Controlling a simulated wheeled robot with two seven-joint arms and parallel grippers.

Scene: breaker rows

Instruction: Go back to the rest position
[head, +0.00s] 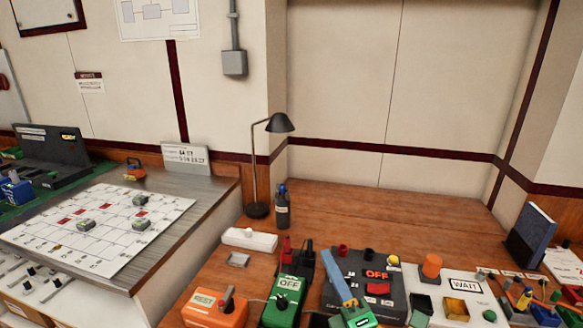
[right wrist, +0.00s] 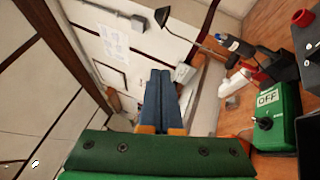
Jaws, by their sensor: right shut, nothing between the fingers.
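My right gripper (head: 327,255) shows at the bottom middle of the head view, with blue fingers and a green body. The fingers point up and away, in front of the dark panel with a red OFF label (head: 376,274). In the right wrist view the two blue fingers (right wrist: 161,76) lie side by side, shut, with nothing between them. The green OFF box (head: 289,287) stands just left of the gripper, and it also shows at the right of the wrist view (right wrist: 268,120). My left gripper is not in view.
An orange REST box (head: 215,308), a white bar (head: 249,239), a dark bottle (head: 283,210) and a black lamp (head: 256,175) stand to the left. A WAIT panel (head: 465,286) and a blue binder (head: 532,236) are on the right. The wooden bench's back (head: 380,210) is clear.

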